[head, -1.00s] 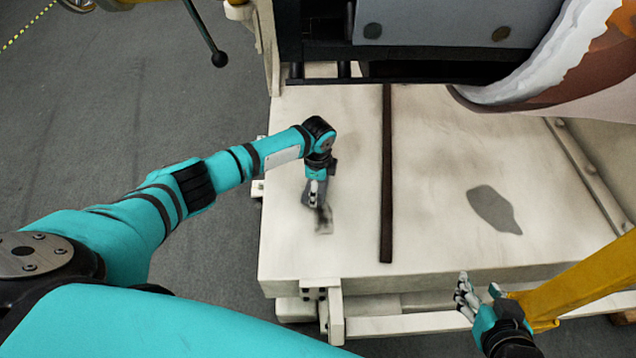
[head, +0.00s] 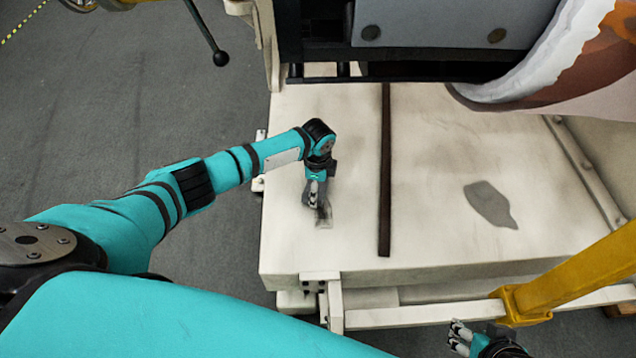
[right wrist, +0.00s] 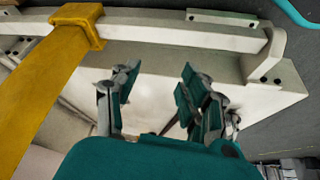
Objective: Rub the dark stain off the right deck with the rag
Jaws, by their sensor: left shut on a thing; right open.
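My left gripper (head: 316,200) is shut on a small grey thing, likely the rag (head: 308,194), low over the left deck (head: 345,130). The fingers hide much of it, and I cannot tell if it touches the deck. A small dark smudge (head: 325,216) shows just below the fingertips. The dark stain (head: 490,204) is a flat grey patch on the right deck (head: 430,150), well to the right of my left gripper. My right gripper (head: 459,338) is open and empty in front of the deck's front edge; its spread fingers show in the right wrist view (right wrist: 158,88).
A dark strip (head: 385,170) divides the two decks. A yellow bar (head: 570,275) stands at the right, near my right gripper. A dark machine body (head: 420,55) and a white and brown rounded form (head: 560,65) overhang the back.

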